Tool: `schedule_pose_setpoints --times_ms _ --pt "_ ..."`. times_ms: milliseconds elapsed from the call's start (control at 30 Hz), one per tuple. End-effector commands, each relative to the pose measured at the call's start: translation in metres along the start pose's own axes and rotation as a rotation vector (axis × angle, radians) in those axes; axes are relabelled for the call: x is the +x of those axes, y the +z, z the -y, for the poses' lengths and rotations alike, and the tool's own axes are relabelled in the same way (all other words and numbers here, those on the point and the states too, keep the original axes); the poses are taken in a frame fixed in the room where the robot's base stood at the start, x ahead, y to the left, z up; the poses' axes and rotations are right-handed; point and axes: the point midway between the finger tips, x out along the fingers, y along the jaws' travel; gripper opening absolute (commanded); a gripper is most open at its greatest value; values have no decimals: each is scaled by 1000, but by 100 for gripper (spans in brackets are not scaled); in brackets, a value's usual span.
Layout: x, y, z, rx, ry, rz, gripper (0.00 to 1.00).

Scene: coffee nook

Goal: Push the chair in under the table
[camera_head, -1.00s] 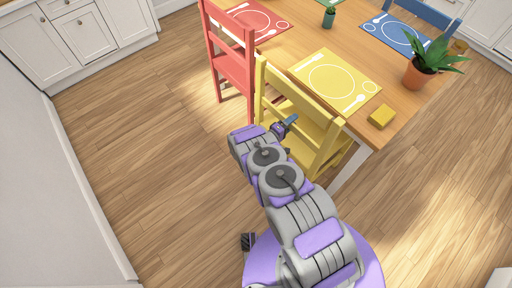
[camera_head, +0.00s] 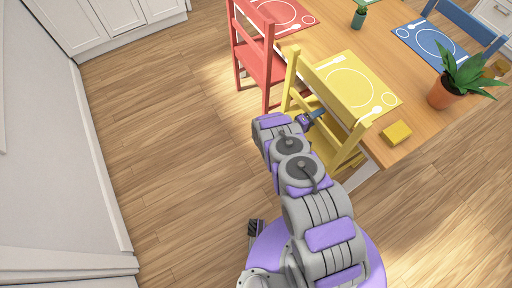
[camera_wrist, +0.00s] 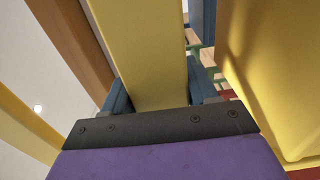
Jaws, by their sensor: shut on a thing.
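The yellow chair (camera_head: 335,155) stands at the near edge of the wooden table (camera_head: 420,120), its back towards me and its top rail close to the yellow placemat (camera_head: 352,80). Much of its seat and legs is hidden by its back, my arm and the tabletop. My gripper (camera_head: 314,115) reaches the chair's back and is shut on it. In the wrist view, the blue fingers of my gripper (camera_wrist: 160,92) lie on both sides of a yellow bar of the chair (camera_wrist: 150,50).
A red chair (camera_head: 258,60) stands just left of the yellow one. A potted plant (camera_head: 446,95) and a yellow block (camera_head: 396,133) stand on the table. A blue chair (camera_head: 465,25) is at the far right. The wood floor (camera_head: 165,150) on the left is clear.

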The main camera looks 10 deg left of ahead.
Motion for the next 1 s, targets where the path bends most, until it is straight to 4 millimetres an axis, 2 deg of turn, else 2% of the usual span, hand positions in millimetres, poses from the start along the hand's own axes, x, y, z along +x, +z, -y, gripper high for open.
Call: schedule_pose_setpoints --times_ms 33,200,233,433,867,1000 --pt "-2 7 7 -12 -13 7 0" --pt "-4 5 6 -12 -12 2 0" --pt "-4 4 6 -12 -12 1 60" --pt "-4 2 3 -7 -7 -2 79" --pt "-5 0 -2 -2 0 -3 81" --pt "-15 0 -2 -2 0 -4 81"
